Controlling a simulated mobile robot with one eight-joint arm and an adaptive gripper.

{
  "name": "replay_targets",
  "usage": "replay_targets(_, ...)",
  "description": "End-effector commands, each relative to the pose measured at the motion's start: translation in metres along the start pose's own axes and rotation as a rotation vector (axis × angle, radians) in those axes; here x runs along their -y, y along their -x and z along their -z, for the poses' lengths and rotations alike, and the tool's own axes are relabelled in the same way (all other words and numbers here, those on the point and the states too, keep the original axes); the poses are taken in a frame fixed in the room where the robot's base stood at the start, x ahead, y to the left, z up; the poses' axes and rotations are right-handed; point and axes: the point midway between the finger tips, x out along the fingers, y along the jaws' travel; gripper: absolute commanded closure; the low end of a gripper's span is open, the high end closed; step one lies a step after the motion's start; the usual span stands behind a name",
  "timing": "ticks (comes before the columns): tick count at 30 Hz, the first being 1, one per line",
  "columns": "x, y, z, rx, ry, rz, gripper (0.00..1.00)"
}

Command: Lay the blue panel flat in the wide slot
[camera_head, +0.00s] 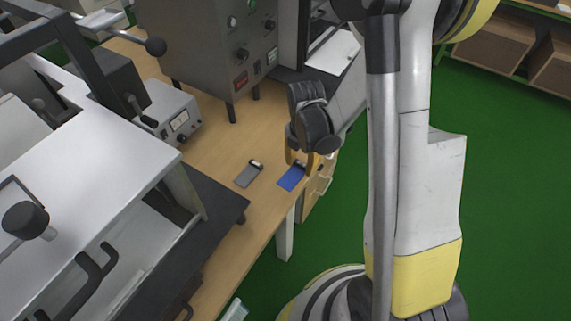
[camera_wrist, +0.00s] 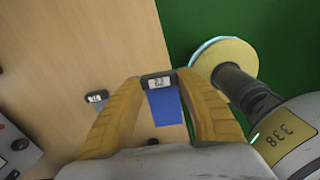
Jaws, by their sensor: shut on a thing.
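The blue panel (camera_head: 291,178) is at the right edge of the wooden table, below my gripper (camera_head: 302,161). In the wrist view, the blue panel (camera_wrist: 166,108) has a dark end piece with a small light label. My gripper's yellow fingers (camera_wrist: 159,80) are shut on that end piece, one at each side. The blue part hangs toward the wrist between the fingers. I cannot tell whether the panel touches the table or is slightly above it. I cannot pick out the wide slot in either view.
A similar grey panel (camera_head: 248,175) lies on the wooden table (camera_head: 225,150) to the left. A small meter box (camera_head: 172,112) and a large grey instrument (camera_head: 225,45) stand behind. A white-topped machine (camera_head: 90,140) with handles fills the left. Green floor (camera_head: 515,190) lies to the right.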

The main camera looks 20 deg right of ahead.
Motion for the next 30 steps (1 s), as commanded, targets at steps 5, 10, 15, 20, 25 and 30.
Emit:
replay_targets(5, 0.036, 0.026, -0.015, 0.0, -0.004, 0.0, 0.83)
replay_targets(10, 0.054, 0.036, -0.023, 0.0, -0.002, 0.0, 0.83)
replay_targets(15, 0.059, 0.039, -0.025, 0.0, -0.002, 0.0, 0.83)
replay_targets(20, 0.053, 0.04, -0.023, 0.0, -0.091, 0.0, 0.83)
replay_targets(25, 0.035, 0.047, -0.017, 0.0, -0.393, 0.0, 0.83)
replay_targets(30, 0.012, 0.056, -0.006, 0.0, -0.799, 0.0, 0.83)
